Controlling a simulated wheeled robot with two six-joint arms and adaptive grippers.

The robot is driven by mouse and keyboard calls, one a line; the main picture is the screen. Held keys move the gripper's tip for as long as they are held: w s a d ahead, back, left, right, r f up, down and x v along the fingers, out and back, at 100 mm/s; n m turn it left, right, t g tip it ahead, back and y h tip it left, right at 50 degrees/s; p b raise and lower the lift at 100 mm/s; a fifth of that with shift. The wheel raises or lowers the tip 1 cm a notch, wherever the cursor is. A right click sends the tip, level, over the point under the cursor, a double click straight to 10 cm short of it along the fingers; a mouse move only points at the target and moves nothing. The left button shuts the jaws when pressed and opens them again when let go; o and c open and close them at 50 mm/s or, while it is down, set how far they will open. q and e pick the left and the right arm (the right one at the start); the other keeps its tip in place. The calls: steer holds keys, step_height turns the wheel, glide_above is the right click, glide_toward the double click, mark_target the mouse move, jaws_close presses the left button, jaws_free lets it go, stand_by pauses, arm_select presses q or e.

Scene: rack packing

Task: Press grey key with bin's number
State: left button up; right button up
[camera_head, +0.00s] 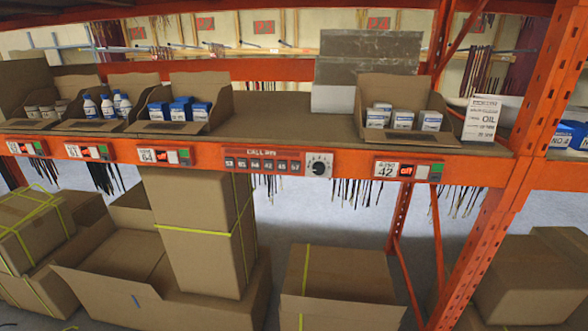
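A red panel marked "CALL BIN" (262,153) is on the orange shelf beam, mid-picture. Open cardboard bins stand on the shelf above. The bin with white boxes (402,93) has a label (408,170) below it that reads 42, with a red display. The bin with blue-and-white boxes (172,127) has a label (163,155) that looks like 64. Neither gripper is in view.
Bins of bottles (90,125) and small jars (27,123) stand at the left. A white box marked OIL (481,118) is at the right. Cardboard boxes (341,275) fill the space below the beam. An orange upright (545,100) stands at the right.

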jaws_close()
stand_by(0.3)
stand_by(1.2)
